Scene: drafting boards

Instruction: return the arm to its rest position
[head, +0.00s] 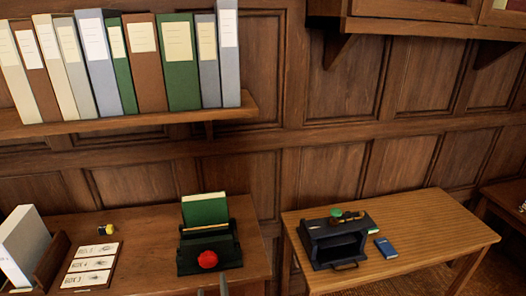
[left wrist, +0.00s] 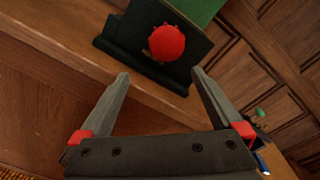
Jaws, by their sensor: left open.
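My left gripper (left wrist: 160,88) is open and empty in the left wrist view, its two grey fingers spread wide. Its fingertips also show at the bottom edge of the head view (head: 226,290). Just beyond the fingers stands a dark green holder (head: 227,258) with a red round knob (head: 208,259) on its front. A green book (head: 205,211) stands upright in that holder. The holder and red knob (left wrist: 166,43) also show at the top of the left wrist view, apart from the fingers. My right gripper is in neither view.
On the left desk (head: 150,245) are a card board (head: 92,266), a small yellow and black item (head: 105,229) and a white binder (head: 22,245). On the right table (head: 430,225) are a dark box (head: 337,243) and a blue book (head: 386,248). A shelf (head: 150,117) of binders hangs above.

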